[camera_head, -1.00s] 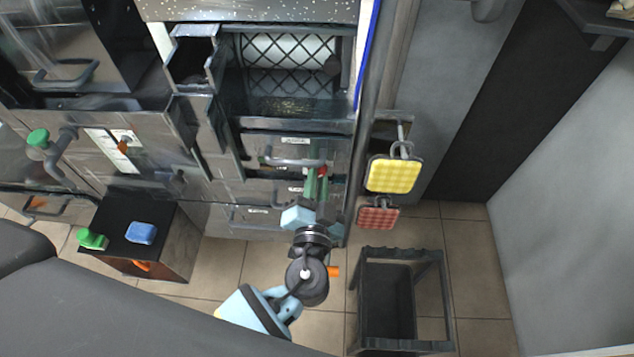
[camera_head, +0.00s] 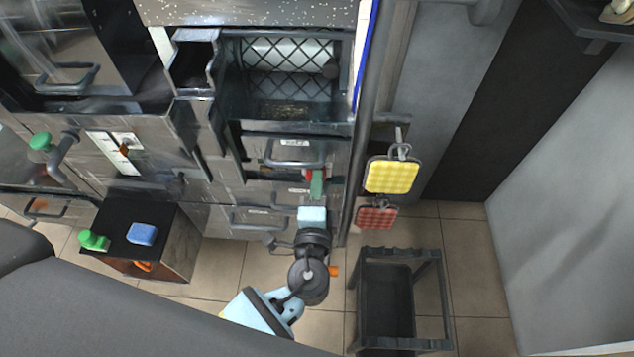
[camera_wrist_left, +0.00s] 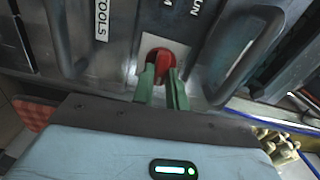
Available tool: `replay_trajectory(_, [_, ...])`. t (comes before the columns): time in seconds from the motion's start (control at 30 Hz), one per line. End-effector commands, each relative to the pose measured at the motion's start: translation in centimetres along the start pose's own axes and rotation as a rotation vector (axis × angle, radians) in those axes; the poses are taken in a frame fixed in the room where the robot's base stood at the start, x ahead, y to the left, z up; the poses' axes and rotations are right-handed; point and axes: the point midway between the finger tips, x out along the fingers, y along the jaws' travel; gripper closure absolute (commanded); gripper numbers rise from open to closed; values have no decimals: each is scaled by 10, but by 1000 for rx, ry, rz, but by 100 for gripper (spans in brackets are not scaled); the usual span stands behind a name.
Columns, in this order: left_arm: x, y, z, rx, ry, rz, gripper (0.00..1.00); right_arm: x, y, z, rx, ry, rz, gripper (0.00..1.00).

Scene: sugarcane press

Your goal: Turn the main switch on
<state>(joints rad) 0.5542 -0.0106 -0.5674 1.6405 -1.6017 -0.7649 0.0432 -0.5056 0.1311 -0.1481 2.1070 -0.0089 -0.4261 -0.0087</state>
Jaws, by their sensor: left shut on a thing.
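The main switch is a red rotary knob (camera_wrist_left: 158,66) on a pale plate on the metal cabinet front. In the head view only a bit of its red (camera_head: 313,174) shows behind my gripper. My left gripper (camera_wrist_left: 162,76) has green fingers that are shut on the red knob, one finger on each side. In the head view the left gripper (camera_head: 316,186) reaches up to the cabinet from below. The lettering beside the knob ends in "UN" in the wrist view. My right gripper is not in view.
Drawer handles (camera_head: 295,160) stick out near the switch, and one handle (camera_wrist_left: 245,55) is close at the right in the wrist view. A yellow pad (camera_head: 392,175) and a red pad (camera_head: 377,217) hang to the right. A dark frame bin (camera_head: 400,300) stands on the floor.

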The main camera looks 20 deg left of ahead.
Motion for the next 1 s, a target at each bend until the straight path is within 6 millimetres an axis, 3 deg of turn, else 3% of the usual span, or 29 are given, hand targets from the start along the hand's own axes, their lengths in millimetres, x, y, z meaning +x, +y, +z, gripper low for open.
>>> replay_trajectory(0.73, [-1,1,1,84,-2,2,100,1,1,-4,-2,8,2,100])
replay_trajectory(0.77, [-1,1,1,84,-2,2,82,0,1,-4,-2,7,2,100])
replay_trajectory(0.8, [0,1,1,84,-1,2,76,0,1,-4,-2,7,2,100])
replay_trajectory(0.9, [0,1,0,83,-1,1,64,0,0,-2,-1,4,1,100])
replay_trajectory(1.0, [0,1,0,82,-1,1,64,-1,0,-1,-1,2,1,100])
